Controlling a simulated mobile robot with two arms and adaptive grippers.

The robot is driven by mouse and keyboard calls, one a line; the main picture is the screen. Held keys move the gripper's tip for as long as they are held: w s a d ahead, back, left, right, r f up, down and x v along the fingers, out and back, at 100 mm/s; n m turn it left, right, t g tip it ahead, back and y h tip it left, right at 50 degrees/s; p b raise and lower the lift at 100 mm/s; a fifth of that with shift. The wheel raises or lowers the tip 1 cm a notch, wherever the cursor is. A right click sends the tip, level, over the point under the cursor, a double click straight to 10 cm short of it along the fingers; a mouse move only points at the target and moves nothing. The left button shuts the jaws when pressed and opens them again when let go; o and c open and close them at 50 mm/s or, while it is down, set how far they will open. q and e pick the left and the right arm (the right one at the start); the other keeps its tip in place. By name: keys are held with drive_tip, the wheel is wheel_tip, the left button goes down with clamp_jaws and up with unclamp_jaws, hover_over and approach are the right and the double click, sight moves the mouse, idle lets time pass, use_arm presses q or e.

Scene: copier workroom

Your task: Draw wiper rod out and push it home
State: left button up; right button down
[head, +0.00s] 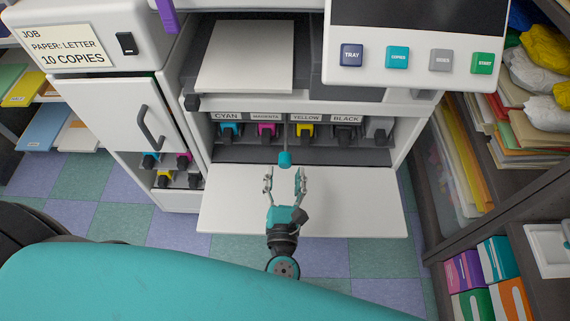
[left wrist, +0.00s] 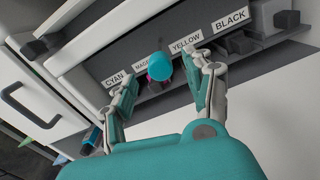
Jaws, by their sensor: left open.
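The wiper rod shows as a teal round knob (head: 285,158) on a short grey shaft, sticking out of the copier's open bay between the magenta and yellow cartridges. The knob also shows in the left wrist view (left wrist: 158,66), between the fingertips in the picture. My left gripper (head: 284,176) is open and empty, in front of the knob, its fingers spread to either side and pointing at the bay. I cannot tell the exact gap from fingertips to knob. My right gripper is not in view.
The white front door (head: 232,205) lies folded down below the gripper. Cyan (head: 230,130), magenta (head: 267,130), yellow (head: 305,130) and black (head: 343,132) cartridges sit in the bay. A paper tray (head: 247,58) is above. A shelf (head: 432,190) stands at the right.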

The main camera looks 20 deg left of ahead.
use_arm(q)
drive_tip(key=v, duration=0.8)
drive_tip(key=shift+s, duration=0.1)
